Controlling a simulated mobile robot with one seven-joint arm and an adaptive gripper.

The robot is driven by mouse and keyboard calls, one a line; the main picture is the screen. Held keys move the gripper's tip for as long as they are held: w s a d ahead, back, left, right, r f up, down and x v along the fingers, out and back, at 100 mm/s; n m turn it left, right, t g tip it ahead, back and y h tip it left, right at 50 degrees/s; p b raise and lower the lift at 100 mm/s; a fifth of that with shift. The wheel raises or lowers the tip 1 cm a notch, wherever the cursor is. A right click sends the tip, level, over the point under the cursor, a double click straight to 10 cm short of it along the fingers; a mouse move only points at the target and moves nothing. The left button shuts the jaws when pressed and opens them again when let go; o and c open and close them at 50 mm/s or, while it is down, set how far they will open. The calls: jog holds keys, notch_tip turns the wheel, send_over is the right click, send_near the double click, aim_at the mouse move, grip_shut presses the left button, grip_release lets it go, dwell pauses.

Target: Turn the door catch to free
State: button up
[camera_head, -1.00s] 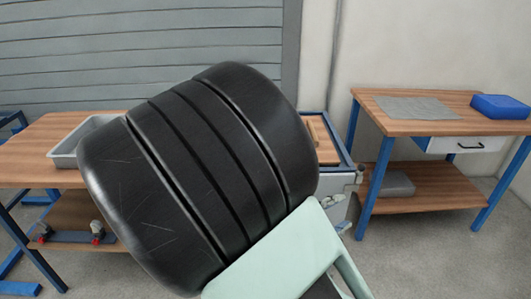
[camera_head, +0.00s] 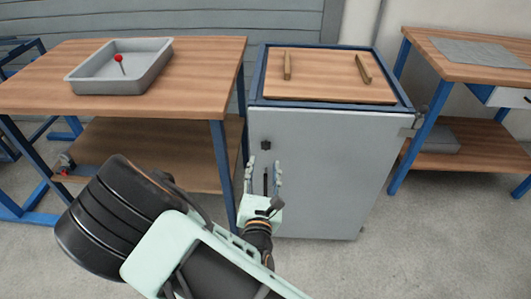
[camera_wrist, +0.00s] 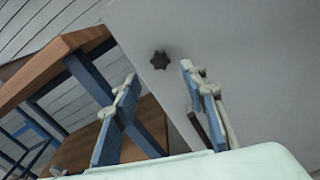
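The door catch (camera_head: 266,145) is a small dark knob near the upper left of the grey cabinet door (camera_head: 325,165). In the wrist view the catch (camera_wrist: 159,60) looks star-shaped and lies just beyond the gap between my fingertips. A dark upright handle (camera_wrist: 197,127) is on the door below it, partly hidden by a finger. My gripper (camera_head: 265,164) is open and empty, with its fingers pointing up toward the catch in the head view. The fingers are on either side of the line to the catch and appear apart from it. The door looks shut.
A wooden bench (camera_head: 205,85) with a grey tray (camera_head: 122,83) holding a red-topped item stands to the left. Two wooden bars (camera_head: 287,65) lie on the cabinet top. Another bench (camera_head: 455,68) stands at right. The floor before the door is open.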

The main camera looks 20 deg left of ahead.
aim_at(266, 147)
jog(key=b+x, duration=0.1)
jog(key=x, duration=0.5)
jog(key=shift+w, duration=0.35)
grip_shut()
